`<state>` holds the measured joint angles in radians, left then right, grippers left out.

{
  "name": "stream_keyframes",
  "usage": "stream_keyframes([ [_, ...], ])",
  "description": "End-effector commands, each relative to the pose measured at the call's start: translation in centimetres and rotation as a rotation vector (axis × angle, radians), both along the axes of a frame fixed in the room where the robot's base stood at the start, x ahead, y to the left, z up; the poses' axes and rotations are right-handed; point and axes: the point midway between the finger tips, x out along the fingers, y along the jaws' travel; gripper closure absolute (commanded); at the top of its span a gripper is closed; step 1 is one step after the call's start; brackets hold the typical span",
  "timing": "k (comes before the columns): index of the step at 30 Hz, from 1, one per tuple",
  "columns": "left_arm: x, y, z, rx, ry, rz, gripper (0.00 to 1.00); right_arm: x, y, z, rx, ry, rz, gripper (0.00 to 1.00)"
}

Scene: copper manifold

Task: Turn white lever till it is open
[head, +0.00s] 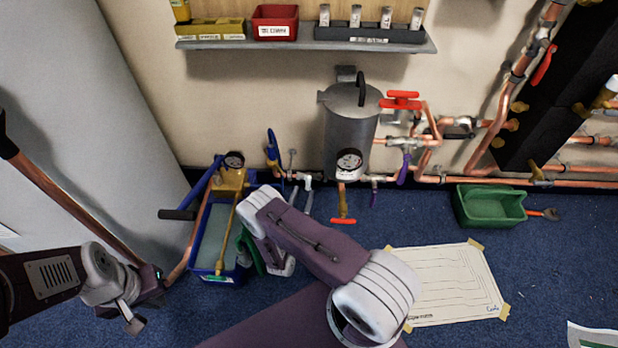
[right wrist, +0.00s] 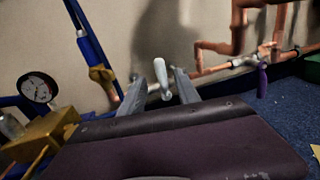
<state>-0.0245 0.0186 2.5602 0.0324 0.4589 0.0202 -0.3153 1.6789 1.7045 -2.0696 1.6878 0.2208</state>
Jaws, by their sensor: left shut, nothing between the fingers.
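The white lever (right wrist: 165,78) shows in the right wrist view, standing between the two fingers of my right gripper (right wrist: 159,80), with gaps visible on both sides. In the head view the white lever (head: 307,180) is small, on the pipework left of the grey tank. My right gripper (head: 301,198) is open there, its fingertips close to the lever; contact cannot be told. The right arm hides part of the floor below. My left gripper (head: 133,320) is shut and empty at lower left, well away from the lever.
A blue tray (head: 212,274) with a brass gauge tool (head: 232,180) stands left of the right arm. The grey tank (head: 351,125), red valve handles (head: 400,100) and copper pipes (head: 470,150) line the wall. A green bin (head: 490,207) and a paper sheet (head: 445,283) lie right.

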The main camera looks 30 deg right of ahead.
Motion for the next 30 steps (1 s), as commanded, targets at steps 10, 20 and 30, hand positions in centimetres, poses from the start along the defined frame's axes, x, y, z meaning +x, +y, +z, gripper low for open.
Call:
stream_keyframes([
  [10,0.0,0.0,-4.3,0.000,0.000,0.000,1.00,4.7,-4.5,-0.4,0.000,-0.003,-0.004,0.61],
  [20,0.0,0.0,-4.3,0.000,0.000,0.000,1.00,5.4,-5.0,0.0,-0.001,0.001,-0.001,0.61],
  [30,0.0,0.0,-4.3,0.000,0.000,0.000,1.00,5.3,-5.0,0.0,-0.001,0.001,-0.002,1.00],
])
